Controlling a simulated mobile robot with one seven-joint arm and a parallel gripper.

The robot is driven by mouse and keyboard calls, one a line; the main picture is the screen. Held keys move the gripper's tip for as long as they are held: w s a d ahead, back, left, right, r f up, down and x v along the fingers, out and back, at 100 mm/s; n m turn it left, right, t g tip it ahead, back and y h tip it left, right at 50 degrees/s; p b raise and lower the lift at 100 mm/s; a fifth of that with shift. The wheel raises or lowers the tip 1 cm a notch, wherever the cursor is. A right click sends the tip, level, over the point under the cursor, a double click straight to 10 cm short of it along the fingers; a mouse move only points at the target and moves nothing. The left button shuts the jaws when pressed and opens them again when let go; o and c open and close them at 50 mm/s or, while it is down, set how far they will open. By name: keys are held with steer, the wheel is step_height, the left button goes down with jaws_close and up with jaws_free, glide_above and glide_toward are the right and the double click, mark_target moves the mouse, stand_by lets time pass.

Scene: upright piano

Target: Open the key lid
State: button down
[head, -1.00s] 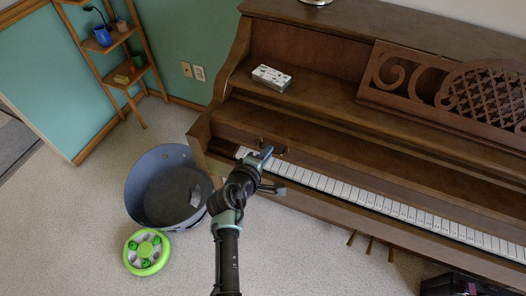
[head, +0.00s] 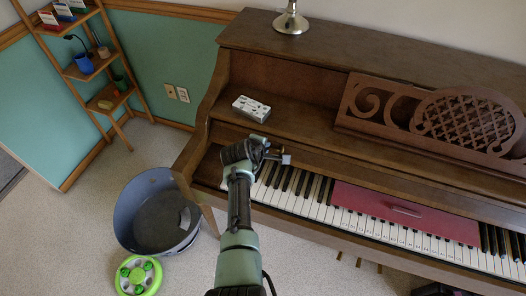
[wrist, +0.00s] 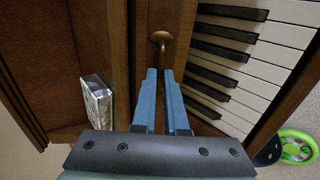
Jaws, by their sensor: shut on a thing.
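The piano's brown wooden key lid (head: 345,169) is pushed back at the left end and middle, with white and black keys (head: 290,190) bare in front of it. My gripper (head: 276,157) is at the left end of the lid. In the wrist view, my gripper's blue fingers (wrist: 160,72) are close together, shut on the stem of a brass knob (wrist: 160,37) on the lid. The exact contact is partly hidden by the fingers. Bare keys (wrist: 235,70) lie to the right of the fingers.
A dark red strip (head: 405,212) lies over the black keys at the middle right. A white patterned box (head: 251,108) sits on the piano ledge, near my gripper. A grey-blue tub (head: 150,220) and a green round toy (head: 138,276) stand on the floor at left.

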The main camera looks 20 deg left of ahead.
steer(key=shift+w, duration=0.15)
steer(key=shift+r, duration=0.1)
steer(key=c, duration=1)
jaws_free()
steer(key=shift+o, duration=0.2)
steer(key=p+v, duration=0.3)
steer(key=v, duration=1)
steer(key=shift+p, duration=0.3)
